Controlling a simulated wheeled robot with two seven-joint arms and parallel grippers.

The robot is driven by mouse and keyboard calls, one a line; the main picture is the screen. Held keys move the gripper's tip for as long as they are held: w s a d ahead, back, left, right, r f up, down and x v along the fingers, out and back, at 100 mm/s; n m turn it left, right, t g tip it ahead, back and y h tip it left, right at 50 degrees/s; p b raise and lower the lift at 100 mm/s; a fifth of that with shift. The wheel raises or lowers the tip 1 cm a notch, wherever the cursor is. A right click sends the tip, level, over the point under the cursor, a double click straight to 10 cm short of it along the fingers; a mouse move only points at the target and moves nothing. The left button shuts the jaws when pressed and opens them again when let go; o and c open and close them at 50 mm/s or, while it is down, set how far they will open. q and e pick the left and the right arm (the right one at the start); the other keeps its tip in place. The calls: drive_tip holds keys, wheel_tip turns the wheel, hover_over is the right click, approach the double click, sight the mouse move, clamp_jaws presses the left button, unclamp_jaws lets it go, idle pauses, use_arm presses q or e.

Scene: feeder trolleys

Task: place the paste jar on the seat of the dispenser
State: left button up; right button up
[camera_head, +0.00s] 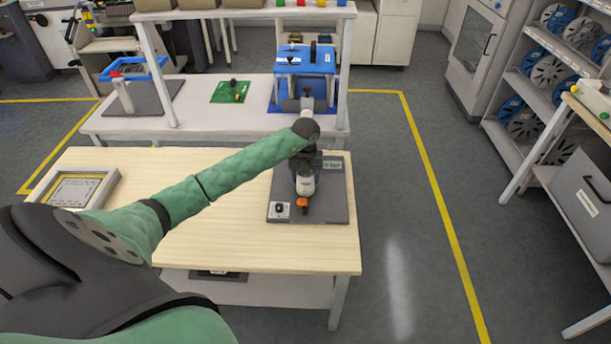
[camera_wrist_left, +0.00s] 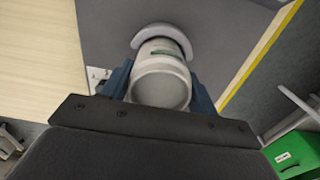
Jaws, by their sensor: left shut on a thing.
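The paste jar (camera_head: 306,184) is a white cylinder with a small label; it also shows in the left wrist view (camera_wrist_left: 160,80). My left gripper (camera_wrist_left: 160,92) is shut on it, with one blue finger on each side. In the head view the gripper (camera_head: 304,164) is over the dark grey base of the dispenser (camera_head: 335,200). A light grey ring, which looks like the seat (camera_wrist_left: 148,34), shows just beyond the jar's far end in the wrist view. I cannot tell whether the jar touches it. An orange part (camera_head: 302,203) shows below the jar. My right gripper is out of view.
A small white box with a black knob (camera_head: 279,210) is on the base's left front corner. A framed tray (camera_head: 72,188) lies at the table's left. A white bench (camera_head: 200,125) behind holds a blue device (camera_head: 305,60). The wooden tabletop (camera_head: 240,225) is mostly clear.

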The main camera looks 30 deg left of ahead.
use_arm(q)
drive_tip(key=shift+f, duration=0.4)
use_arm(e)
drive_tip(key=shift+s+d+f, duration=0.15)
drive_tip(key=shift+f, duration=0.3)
use_arm(q)
drive_tip(key=shift+f, duration=0.1)
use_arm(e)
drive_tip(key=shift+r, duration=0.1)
use_arm(q)
drive_tip(key=o, duration=1.3)
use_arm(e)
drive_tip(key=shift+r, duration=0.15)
